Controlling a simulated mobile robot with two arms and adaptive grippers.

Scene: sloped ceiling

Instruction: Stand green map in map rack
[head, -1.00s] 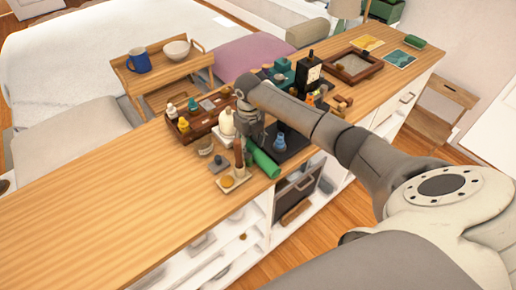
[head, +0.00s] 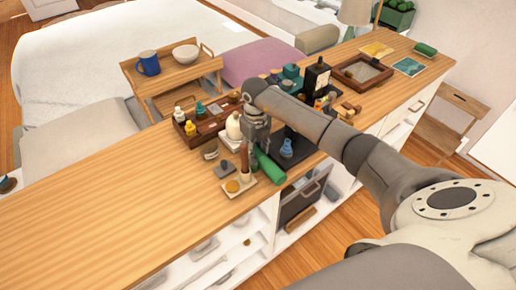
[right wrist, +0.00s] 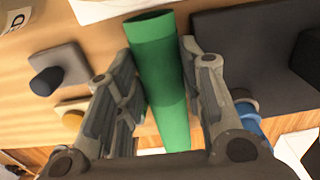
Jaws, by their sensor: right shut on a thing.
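The green map (head: 268,167) is a rolled green tube. It lies tilted at the front edge of the wooden counter, beside a black mat and a small pegged stand. My right gripper (head: 258,143) is over it, and in the right wrist view its two fingers (right wrist: 160,62) are on either side of the tube (right wrist: 162,90), shut on it. The tube's far end in the head view is hidden by the gripper. I cannot make out which thing is the map rack. My left gripper is not in view.
A pale stand with a brown peg (head: 244,160) is just left of the tube. A blue bottle (head: 286,148) stands on the black mat (head: 303,149). The counter's left part (head: 90,205) is clear.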

